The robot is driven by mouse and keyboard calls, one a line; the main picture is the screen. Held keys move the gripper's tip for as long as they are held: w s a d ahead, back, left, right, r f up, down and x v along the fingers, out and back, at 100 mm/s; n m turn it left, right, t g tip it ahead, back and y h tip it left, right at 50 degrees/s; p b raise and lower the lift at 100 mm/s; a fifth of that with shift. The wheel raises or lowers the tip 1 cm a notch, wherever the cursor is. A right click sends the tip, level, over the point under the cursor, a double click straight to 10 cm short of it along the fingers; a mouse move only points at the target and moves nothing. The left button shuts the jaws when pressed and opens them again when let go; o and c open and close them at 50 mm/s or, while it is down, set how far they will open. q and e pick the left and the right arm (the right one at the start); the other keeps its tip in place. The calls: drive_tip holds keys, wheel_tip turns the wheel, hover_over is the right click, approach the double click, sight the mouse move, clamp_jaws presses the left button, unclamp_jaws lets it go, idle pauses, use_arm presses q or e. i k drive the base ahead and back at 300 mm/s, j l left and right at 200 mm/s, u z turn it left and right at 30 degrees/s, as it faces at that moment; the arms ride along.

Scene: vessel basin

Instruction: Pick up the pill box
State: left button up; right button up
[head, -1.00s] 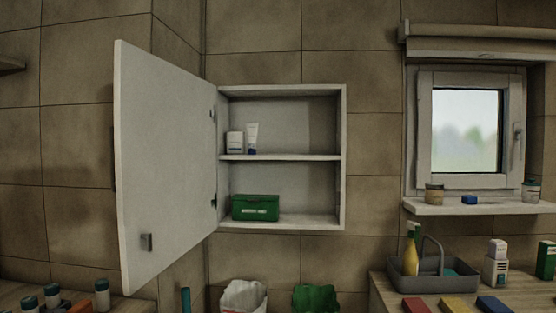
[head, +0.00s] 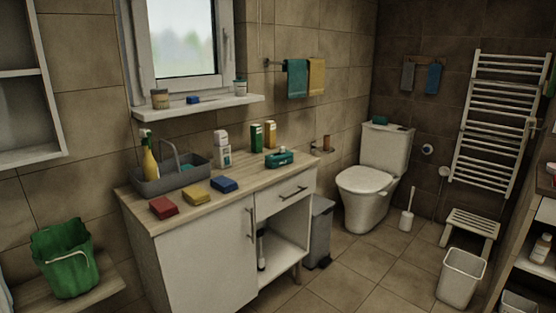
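No object is clearly marked as the pill box. A small blue item (head: 193,100) lies on the window sill. Neither of my grippers is in the head view.
A grey caddy (head: 170,178) with a yellow bottle (head: 149,160) and red, yellow and blue blocks are on the counter. A green bucket (head: 66,258) stands at lower left. A toilet (head: 372,185), stool (head: 470,228) and white bin (head: 461,278) are right. Floor tiles between are clear.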

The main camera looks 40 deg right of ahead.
sight(276, 160)
drive_tip(key=i+l+z, duration=0.1)
drive_tip(key=z, duration=0.8)
drive_tip(key=i+l+z, duration=0.15)
drive_tip(key=i+z, duration=0.6)
drive_tip(key=z, duration=0.15)
